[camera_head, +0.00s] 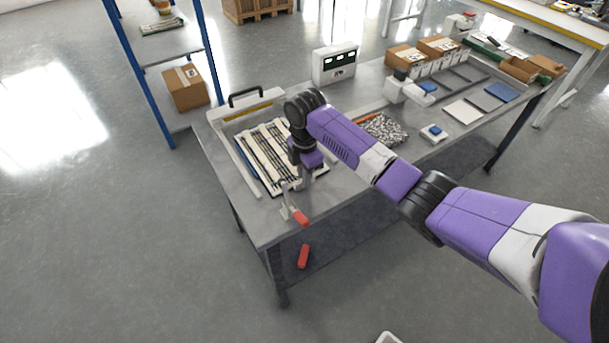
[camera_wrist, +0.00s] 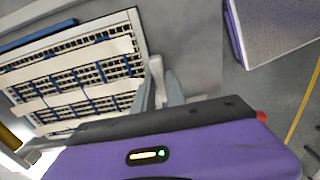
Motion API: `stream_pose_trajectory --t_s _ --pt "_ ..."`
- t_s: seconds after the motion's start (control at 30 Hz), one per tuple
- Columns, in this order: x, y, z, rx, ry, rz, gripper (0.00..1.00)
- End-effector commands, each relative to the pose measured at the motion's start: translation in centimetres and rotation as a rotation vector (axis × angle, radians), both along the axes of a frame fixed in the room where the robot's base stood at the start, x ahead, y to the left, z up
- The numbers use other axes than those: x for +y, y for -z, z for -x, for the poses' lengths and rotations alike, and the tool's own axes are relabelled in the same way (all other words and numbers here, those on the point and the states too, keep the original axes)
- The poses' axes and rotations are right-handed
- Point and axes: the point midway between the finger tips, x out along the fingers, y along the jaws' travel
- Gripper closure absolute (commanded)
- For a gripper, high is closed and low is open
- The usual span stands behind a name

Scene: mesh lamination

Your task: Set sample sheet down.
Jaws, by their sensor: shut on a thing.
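The sample sheet (camera_head: 262,151) is a pale-bordered dark mesh with several cream strips across it. It lies at, or just above, the blue-edged bed of the fixture at the table's left end; any gap cannot be told. In the wrist view the sheet (camera_wrist: 68,82) fills the upper left, with blue lines between its strips. My gripper (camera_head: 303,178) points down at the sheet's right edge. In the wrist view its grey fingers (camera_wrist: 160,92) are close together beside that edge.
A clamp with a red handle (camera_head: 299,216) stands at the front, near my gripper. A white bar with a black handle (camera_head: 246,97) spans the fixture's back. A tray of grey pieces (camera_head: 382,130) lies to the right. A white box (camera_head: 335,64) stands behind.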

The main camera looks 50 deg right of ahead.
Motion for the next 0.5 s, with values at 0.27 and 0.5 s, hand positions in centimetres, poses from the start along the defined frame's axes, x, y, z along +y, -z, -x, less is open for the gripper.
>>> stream_pose_trajectory --t_s 0.27,0.5 --pt "-0.01 0.53 -0.05 -0.002 0.0 0.001 1.0" --pt "-0.01 0.59 -0.04 -0.001 0.0 0.0 0.59"
